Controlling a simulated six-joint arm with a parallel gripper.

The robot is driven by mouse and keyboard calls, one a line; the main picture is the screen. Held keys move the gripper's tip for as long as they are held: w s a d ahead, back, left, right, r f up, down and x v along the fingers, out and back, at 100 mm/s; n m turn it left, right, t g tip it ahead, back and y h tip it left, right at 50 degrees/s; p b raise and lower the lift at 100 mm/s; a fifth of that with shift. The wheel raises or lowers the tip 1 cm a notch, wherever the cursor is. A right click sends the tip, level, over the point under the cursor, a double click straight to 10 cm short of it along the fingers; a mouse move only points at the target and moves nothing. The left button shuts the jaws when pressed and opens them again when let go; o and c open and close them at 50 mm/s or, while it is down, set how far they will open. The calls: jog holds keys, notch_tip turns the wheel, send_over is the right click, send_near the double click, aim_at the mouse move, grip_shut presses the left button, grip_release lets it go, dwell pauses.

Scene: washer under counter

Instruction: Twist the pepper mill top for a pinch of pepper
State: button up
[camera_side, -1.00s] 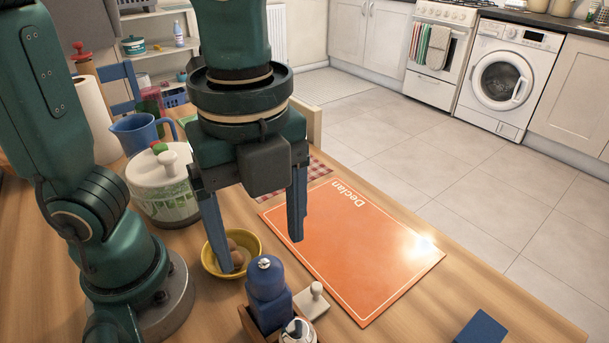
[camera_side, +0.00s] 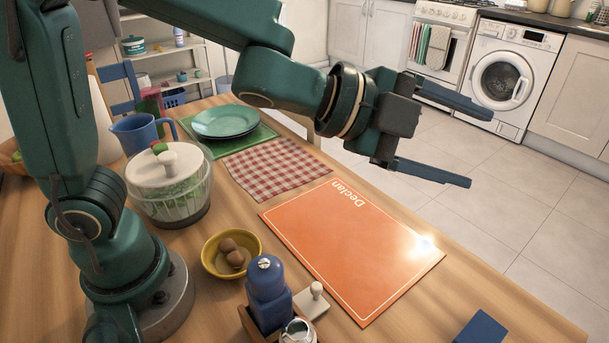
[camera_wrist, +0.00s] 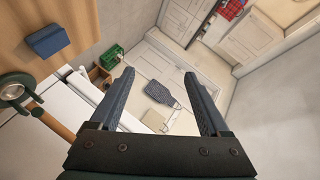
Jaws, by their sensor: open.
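The pepper mill (camera_side: 266,278) is blue with a silver knob on top and stands upright in the side view's lower middle, in a small wooden holder (camera_side: 247,322). A glass-like jar with a metal top (camera_side: 298,331) stands beside it, cut off by the frame's bottom edge. My gripper (camera_side: 480,149) is open and empty, reaching right, high above and well away from the mill. Its two spread fingers also show in the wrist view (camera_wrist: 158,74) with nothing between them; I cannot make out the mill there.
A yellow bowl with brown eggs (camera_side: 217,273), a salad spinner (camera_side: 195,207) and a white-knobbed item (camera_side: 316,303) stand around the mill. An orange mat (camera_side: 350,255) lies to its right. A blue block (camera_side: 480,328) lies near the table's front.

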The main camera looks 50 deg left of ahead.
jog(key=s+d+f+m+g+h, duration=0.1)
jog(key=s+f+m+g+h, duration=0.2)
jog(key=s+g+h, duration=0.15)
jog(key=g+h, duration=0.4)
jog(key=g, duration=0.7)
send_over(273, 288)
jog(key=w+a, duration=0.1)
jog(key=a, duration=0.1)
jog(key=shift+w+a+f, duration=0.1)
jog(key=shift+w+f, duration=0.05)
jog(key=shift+f, duration=0.5)
jog(key=a+f+n+t+h, duration=0.2)
jog(key=a+f+n, duration=0.15)
jog(key=f, duration=0.45)
jog(key=shift+m+y, duration=0.25)
jog(key=d, duration=0.2)
jog(key=s+d, duration=0.1)
jog(key=d, duration=0.2)
jog(key=shift+s+d, duration=0.1)
jog(key=shift+d, duration=0.75)
